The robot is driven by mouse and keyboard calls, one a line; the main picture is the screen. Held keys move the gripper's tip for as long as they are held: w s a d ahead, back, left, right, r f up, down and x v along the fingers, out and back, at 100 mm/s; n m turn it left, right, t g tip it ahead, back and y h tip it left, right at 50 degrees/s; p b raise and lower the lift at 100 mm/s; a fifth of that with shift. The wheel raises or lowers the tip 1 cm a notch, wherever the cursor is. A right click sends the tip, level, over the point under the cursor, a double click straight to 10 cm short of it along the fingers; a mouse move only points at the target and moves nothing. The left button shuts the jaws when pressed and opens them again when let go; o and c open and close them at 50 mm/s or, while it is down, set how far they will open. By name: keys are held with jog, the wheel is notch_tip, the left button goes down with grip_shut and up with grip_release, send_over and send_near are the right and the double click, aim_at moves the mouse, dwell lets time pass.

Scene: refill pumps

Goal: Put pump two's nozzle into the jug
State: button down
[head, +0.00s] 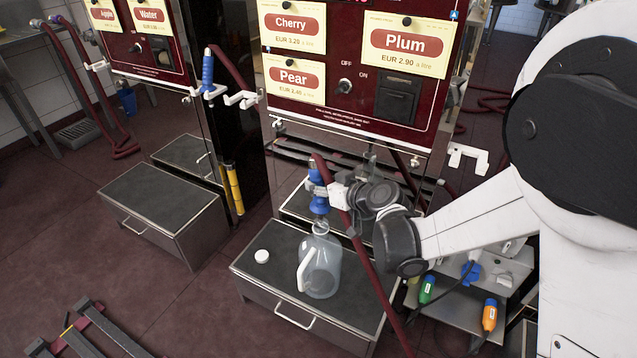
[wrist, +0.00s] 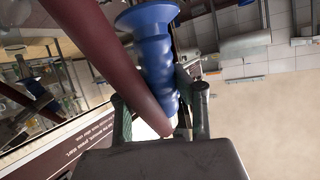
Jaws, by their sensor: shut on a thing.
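My gripper (head: 330,193) is shut on a blue nozzle (head: 318,178) with a dark red hose (head: 352,230). The nozzle points down, with its wide blue collar just above the jug's mouth. I cannot tell whether its tip is inside. The clear jug (head: 322,268) stands upright on a dark-topped metal plinth (head: 250,278) in front of the pump with Cherry, Plum and Pear signs (head: 340,20). In the wrist view the blue nozzle (wrist: 155,60) is between my fingers (wrist: 160,108), beside the hose (wrist: 105,50). The jug does not show there.
A white cap (head: 262,256) lies on the plinth left of the jug. Another blue nozzle (head: 207,72) hangs by the pump's left side. A second plinth (head: 160,205) is empty at left. A low shelf (head: 460,318) with green and orange-ended items stands at right.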

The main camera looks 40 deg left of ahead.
aim_at(318, 201)
jog(key=shift+f+b, duration=2.2)
jog(key=shift+f, duration=1)
jog(key=c, duration=1.3)
grip_release()
jog(key=shift+c, duration=0.2)
jog(key=d+r+m+t+h, duration=0.15)
jog(key=d+r, duration=0.25)
jog(key=d, duration=0.7)
jog(key=d+r+m+t+h, duration=0.1)
jog(key=d+r+m+h, duration=0.3)
jog(key=d, duration=0.7)
jog(key=d+r+m+t, duration=0.1)
jog(key=d+r, duration=0.4)
jog(key=d, duration=0.6)
jog(key=s+d+r+m+h, duration=0.1)
jog(key=s+d+m+h, duration=0.45)
jog(key=d, duration=0.85)
jog(key=s+d+r+m+h, duration=0.1)
jog(key=s+d+m+h, duration=0.1)
jog(key=s+d, duration=0.9)
notch_tip(318, 201, up, 18)
jog(key=w+d+p, duration=0.2)
jog(key=p, duration=1.6)
jog(key=shift+d+t, duration=0.3)
jog(key=shift+t, duration=0.05)
